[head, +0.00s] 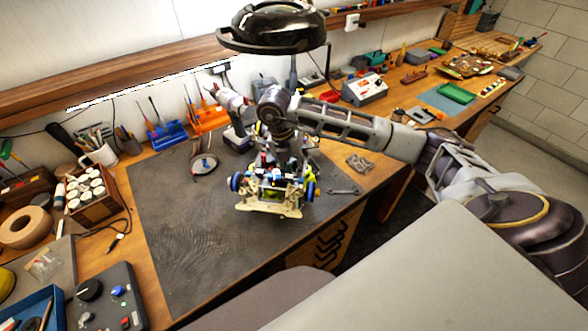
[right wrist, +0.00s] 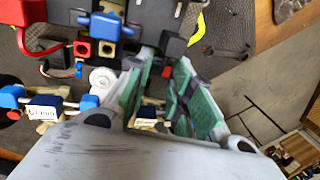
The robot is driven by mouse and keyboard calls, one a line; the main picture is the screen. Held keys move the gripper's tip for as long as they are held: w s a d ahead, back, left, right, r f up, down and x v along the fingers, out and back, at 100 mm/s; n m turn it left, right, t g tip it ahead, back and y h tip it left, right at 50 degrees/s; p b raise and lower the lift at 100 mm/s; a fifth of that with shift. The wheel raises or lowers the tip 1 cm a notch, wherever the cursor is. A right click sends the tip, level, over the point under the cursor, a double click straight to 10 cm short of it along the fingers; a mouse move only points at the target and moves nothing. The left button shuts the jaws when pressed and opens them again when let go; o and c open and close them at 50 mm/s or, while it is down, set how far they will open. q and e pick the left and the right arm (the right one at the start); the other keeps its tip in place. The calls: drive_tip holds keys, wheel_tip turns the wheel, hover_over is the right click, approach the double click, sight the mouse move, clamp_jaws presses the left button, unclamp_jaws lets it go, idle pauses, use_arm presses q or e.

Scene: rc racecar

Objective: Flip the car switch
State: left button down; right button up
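The RC car (head: 268,207) stands on the dark mat, an open chassis with a tan plate, blue wheel parts and exposed wiring. My right gripper (head: 283,162) is over the car, pointing down and partly hidden among its parts. In the right wrist view its green-padded fingers (right wrist: 162,92) stand apart, with a gap between them, close above the car parts (right wrist: 45,108). A small red part shows between or just beyond the fingertips. I cannot tell which part is the switch, nor whether the fingers touch anything. My left gripper is not in view.
The dark mat (head: 185,245) is mostly clear left of the car. A wrench (head: 343,190) lies to the right. A black lamp (head: 272,27) hangs above the bench. A control box (head: 105,300) stands at front left.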

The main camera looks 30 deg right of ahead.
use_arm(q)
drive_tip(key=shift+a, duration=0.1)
use_arm(e)
drive_tip(key=shift+o, duration=0.3)
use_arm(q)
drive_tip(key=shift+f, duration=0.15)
use_arm(e)
drive_tip(key=shift+s+d+t+y, duration=0.1)
drive_tip(key=shift+t+y, duration=0.2)
use_arm(q)
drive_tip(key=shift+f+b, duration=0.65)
drive_tip(key=shift+b, duration=0.1)
use_arm(e)
drive_tip(key=shift+s+d+t+y, duration=0.15)
drive_tip(key=shift+d+t+y, duration=0.05)
drive_tip(key=shift+t+y, duration=0.45)
drive_tip(key=shift+s+d+t+y, duration=0.15)
drive_tip(key=shift+t+y, duration=0.4)
drive_tip(key=shift+y, duration=0.2)
